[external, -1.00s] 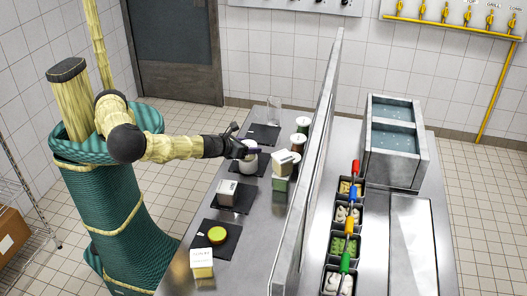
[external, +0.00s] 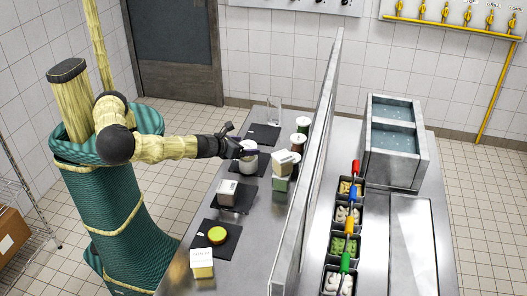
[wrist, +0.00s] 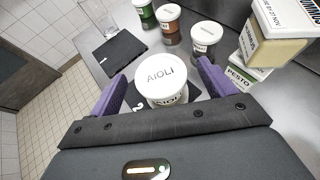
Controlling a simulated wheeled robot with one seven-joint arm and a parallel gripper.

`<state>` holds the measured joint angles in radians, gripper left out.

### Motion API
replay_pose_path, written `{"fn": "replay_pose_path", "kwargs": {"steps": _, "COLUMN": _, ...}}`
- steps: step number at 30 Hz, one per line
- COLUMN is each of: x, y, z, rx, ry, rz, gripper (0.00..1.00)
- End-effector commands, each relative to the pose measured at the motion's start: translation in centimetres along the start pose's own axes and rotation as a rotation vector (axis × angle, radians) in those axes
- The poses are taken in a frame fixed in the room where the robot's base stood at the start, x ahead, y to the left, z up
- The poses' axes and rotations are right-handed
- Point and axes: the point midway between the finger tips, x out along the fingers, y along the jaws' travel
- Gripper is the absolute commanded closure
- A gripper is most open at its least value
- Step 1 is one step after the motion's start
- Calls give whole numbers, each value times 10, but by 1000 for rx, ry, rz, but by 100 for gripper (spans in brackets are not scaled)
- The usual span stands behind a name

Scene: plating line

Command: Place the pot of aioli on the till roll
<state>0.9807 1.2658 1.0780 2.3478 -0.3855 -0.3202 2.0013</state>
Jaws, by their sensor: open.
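The pot of aioli (wrist: 160,76), white with a lettered lid, stands upright between my gripper's purple fingers in the wrist view. In the external view its pale lid (external: 249,149) shows beside the fingertips. A white rounded body (external: 247,166) shows directly below the pot, over a dark mat; it looks like the till roll, though the fingers hide the join. My gripper (external: 247,152) is open around the pot, one finger on each side. In the wrist view the pot's lower part and what is under it are mostly hidden.
Pots (wrist: 172,26) and a box stacked on a pesto carton (wrist: 238,76) stand close on the right. A clear glass (external: 274,110) is at the counter's far end, by a bare mat (external: 262,134). A tall divider (external: 310,150) bounds the counter.

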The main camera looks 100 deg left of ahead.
Motion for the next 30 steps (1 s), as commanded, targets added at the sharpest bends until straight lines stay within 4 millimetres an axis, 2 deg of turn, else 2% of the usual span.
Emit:
{"fn": "replay_pose_path", "kwargs": {"steps": 18, "x": -85, "y": -1, "z": -1, "rx": 1, "ry": -1, "rz": -4, "gripper": 18}}
{"fn": "replay_pose_path", "kwargs": {"steps": 24, "x": -98, "y": 0, "z": 0, "rx": 0, "ry": 0, "rz": 0, "gripper": 18}}
{"fn": "replay_pose_path", "kwargs": {"steps": 30, "x": -99, "y": 0, "z": 0, "rx": 0, "ry": 0, "rz": 1, "gripper": 18}}
